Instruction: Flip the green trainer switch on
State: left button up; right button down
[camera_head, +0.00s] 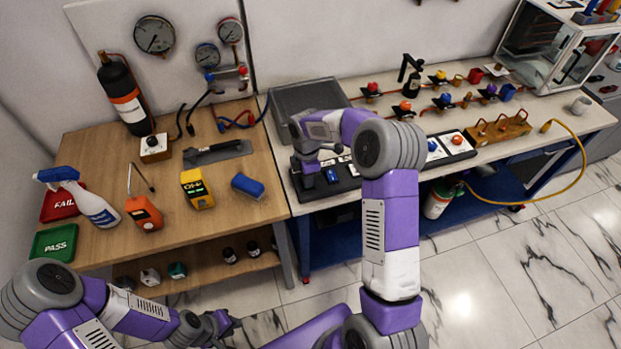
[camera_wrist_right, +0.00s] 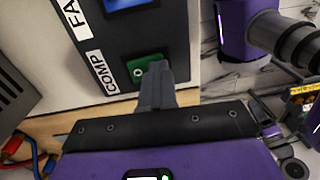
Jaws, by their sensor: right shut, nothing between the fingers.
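The green trainer switch (camera_wrist_right: 146,65) sits in a black panel (camera_wrist_right: 177,30) beside a white COMP label (camera_wrist_right: 97,71) in the right wrist view. My right gripper (camera_wrist_right: 157,70) is shut and empty. Its fingertips are at the right part of the green switch and hide some of it; I cannot tell whether they touch. In the head view the right gripper (camera_head: 306,168) is over the left end of the dark switch panel (camera_head: 345,184), and the green switch is hidden. My left gripper (camera_head: 222,326) is low, in front of the wooden bench; its fingers are unclear.
A blue switch (camera_head: 332,176) is on the same panel. A grey bin (camera_head: 308,97) stands behind it. The wooden bench (camera_head: 240,205) at left holds a spray bottle (camera_head: 85,195), a yellow meter (camera_head: 196,189) and a blue block (camera_head: 247,185). Another switch panel (camera_head: 445,148) lies to the right.

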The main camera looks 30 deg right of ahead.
jog(key=shift+d, duration=0.1)
jog(key=shift+w+d+r+p, duration=0.1)
jog(key=shift+w+r+p, duration=0.05)
jog(key=shift+w+p, duration=0.3)
jog(key=shift+w+d, duration=0.1)
jog(key=shift+w, duration=0.25)
jog(key=shift+r, duration=0.1)
jog(key=shift+r+p, duration=0.3)
jog(key=shift+p, duration=0.1)
jog(key=r+p, duration=0.3)
jog(key=r, duration=0.1)
jog(key=shift+s, duration=0.3)
notch_tip(320, 180, up, 9)
jog(key=s, duration=0.1)
jog(key=shift+a, duration=0.25)
